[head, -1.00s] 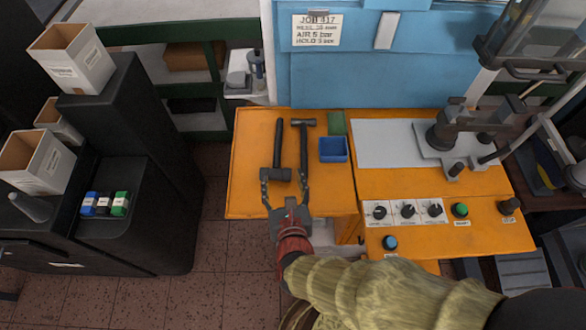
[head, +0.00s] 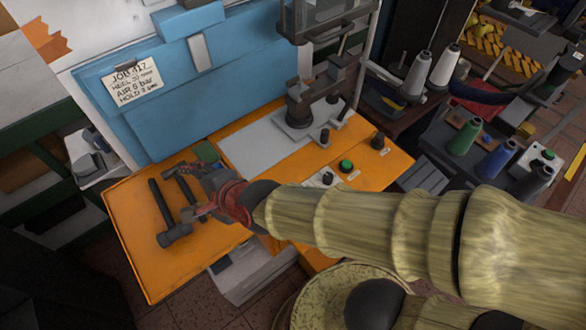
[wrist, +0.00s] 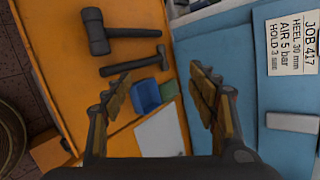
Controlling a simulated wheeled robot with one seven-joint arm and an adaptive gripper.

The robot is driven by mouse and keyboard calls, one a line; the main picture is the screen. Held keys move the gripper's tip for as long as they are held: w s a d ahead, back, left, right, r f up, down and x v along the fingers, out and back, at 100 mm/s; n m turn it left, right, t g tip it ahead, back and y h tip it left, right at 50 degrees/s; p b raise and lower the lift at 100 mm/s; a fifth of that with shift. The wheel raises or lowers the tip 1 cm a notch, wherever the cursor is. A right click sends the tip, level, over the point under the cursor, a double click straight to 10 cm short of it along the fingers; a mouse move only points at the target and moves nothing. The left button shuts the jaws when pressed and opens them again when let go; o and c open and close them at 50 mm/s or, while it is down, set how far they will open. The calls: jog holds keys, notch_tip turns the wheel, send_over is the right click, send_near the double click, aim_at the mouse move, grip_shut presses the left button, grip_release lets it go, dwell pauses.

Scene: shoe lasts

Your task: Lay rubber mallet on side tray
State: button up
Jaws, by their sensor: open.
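The rubber mallet (head: 162,207), with a dark handle and a thick dark cylindrical head, lies flat on the orange side surface, which appears to be the side tray (head: 135,262). In the wrist view the mallet (wrist: 98,32) is at the upper left, outside my fingers and apart from them. My gripper (head: 192,192) is open and empty over the tray, to the right of the mallet in the head view. In the wrist view my gripper (wrist: 160,72) has its two fingers spread wide. A slimmer hammer (wrist: 133,63) lies beside the mallet, its head showing between my fingertips.
A blue bin (wrist: 146,96) and green block (wrist: 169,89) sit close to the hammer. A blue panel (head: 215,90) rises behind the tray. The press (head: 305,95) stands on a grey plate to the right. The tray's near-left part is bare.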

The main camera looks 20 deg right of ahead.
jog(key=s+d+r+n+g+h, duration=0.1)
jog(key=s+d+r+n+h, duration=0.1)
jog(key=d+n, duration=0.3)
jog(key=s+d+r+n+g+h, duration=0.1)
jog(key=s+d+n, duration=0.4)
jog(key=d, duration=0.7)
jog(key=s+d+r+n+g+h, duration=0.1)
jog(key=s+d+r+n, duration=0.3)
jog(key=d, duration=0.4)
jog(key=shift+d+r+n+h, duration=0.15)
jog(key=shift+d+n+h, duration=0.15)
jog(key=shift+n+h, duration=0.5)
